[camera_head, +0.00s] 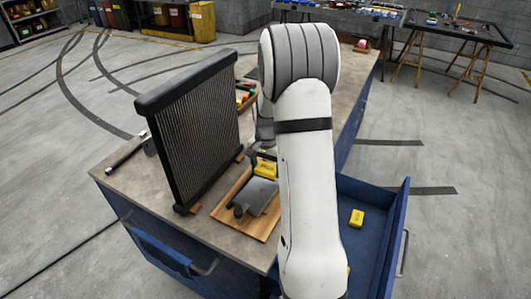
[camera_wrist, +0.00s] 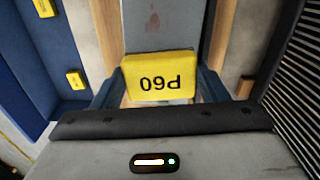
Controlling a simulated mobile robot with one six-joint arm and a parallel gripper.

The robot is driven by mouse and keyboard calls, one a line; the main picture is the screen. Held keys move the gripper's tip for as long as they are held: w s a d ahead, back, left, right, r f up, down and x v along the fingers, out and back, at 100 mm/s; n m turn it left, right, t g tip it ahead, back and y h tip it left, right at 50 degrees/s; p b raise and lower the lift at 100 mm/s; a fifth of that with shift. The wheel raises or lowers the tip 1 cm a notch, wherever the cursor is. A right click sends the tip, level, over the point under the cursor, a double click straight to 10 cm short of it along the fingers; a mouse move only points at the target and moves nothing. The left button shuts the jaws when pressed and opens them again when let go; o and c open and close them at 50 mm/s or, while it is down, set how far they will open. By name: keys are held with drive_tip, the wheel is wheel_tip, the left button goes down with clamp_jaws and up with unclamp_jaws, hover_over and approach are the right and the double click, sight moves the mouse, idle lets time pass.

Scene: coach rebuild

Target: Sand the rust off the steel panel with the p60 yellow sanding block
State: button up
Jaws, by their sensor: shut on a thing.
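My gripper (camera_wrist: 158,70) is shut on the yellow sanding block (camera_wrist: 160,66), which reads P60, upside down in the wrist view. In the head view the block (camera_head: 264,169) is at the far end of the steel panel (camera_head: 262,190), with my gripper mostly hidden behind my arm. In the wrist view the panel (camera_wrist: 180,30) carries faint reddish rust marks. I cannot tell whether the block touches it.
A tall black radiator (camera_head: 195,125) stands on the bench (camera_head: 115,167) left of the board. An open blue drawer (camera_head: 385,230) at the right holds more yellow blocks (camera_head: 357,217). Coloured items (camera_head: 243,93) lie behind the radiator. A hammer-like tool (camera_head: 130,150) lies at the left edge.

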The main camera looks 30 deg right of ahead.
drive_tip(key=shift+w+r+p, duration=0.2)
drive_tip(key=shift+r+p, duration=0.2)
drive_tip(key=shift+r, duration=0.45)
drive_tip(key=shift+r+p, duration=0.75)
drive_tip(key=shift+r, duration=0.75)
drive_tip(key=shift+s, duration=0.1)
